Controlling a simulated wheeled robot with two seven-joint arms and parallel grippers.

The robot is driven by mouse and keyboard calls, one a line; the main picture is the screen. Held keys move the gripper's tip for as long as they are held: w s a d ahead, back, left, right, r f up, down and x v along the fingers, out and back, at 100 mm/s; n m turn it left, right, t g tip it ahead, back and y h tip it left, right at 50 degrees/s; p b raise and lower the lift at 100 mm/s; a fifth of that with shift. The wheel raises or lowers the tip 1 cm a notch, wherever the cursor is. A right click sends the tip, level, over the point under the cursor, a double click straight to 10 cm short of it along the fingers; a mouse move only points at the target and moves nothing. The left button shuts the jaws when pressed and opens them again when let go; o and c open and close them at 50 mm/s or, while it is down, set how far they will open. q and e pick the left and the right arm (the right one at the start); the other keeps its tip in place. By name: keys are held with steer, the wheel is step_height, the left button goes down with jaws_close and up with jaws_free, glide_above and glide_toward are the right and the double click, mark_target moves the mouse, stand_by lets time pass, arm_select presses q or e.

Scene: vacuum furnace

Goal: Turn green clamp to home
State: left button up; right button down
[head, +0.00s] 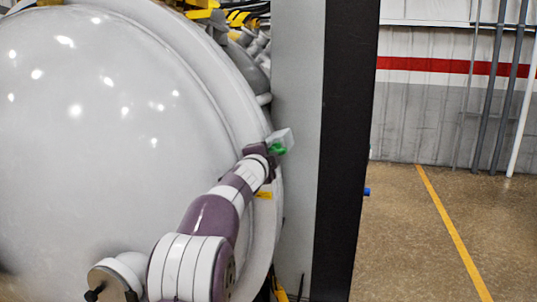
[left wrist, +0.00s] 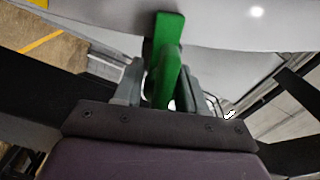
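The green clamp (head: 278,149) is at the right rim of the large round grey furnace door (head: 80,160). In the left wrist view the green clamp (left wrist: 165,60) stands upright between the two grey fingers, its top against the pale furnace surface. My left gripper (head: 275,144) reaches it from the lower left. In the left wrist view the left gripper (left wrist: 163,85) has its fingers close in on both sides of the clamp and looks shut on it. Part of the clamp is hidden by the fingers and palm. My right gripper is not in view.
A tall grey panel with a black edge (head: 345,150) stands just right of the clamp. A yellow label (head: 264,195) is on the rim below the gripper. Open floor (head: 410,250) with a yellow line lies at the right, before a wall with pipes.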

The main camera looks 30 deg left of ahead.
arm_select(q)
steer(key=shift+s, duration=0.1)
steer(key=shift+s+d+b, duration=0.15)
steer(key=shift+s+b, duration=0.1)
steer(key=shift+b, duration=0.05)
steer(key=b+v, duration=0.3)
steer(key=v, duration=0.9)
steer(key=s+f+n+g, duration=0.2)
steer(key=f+n+g, duration=0.1)
steer(key=f, duration=0.4)
steer(key=s+d+f+n+g, duration=0.1)
steer(key=s+f+n+g, duration=0.2)
steer(key=f, duration=0.5)
steer(key=s+f+n+g, duration=0.2)
steer(key=f+n, duration=0.2)
steer(key=f, duration=0.3)
steer(key=s+d+f+n+g+h, duration=0.1)
steer(key=s+d+f+g+h, duration=0.3)
steer(key=s+d+f, duration=1.3)
steer(key=d+g, duration=0.1)
steer(key=g, duration=0.3)
steer(key=shift+s+d+f+n, duration=0.2)
steer(key=shift+s+f+n, duration=0.1)
steer(key=shift+s, duration=0.1)
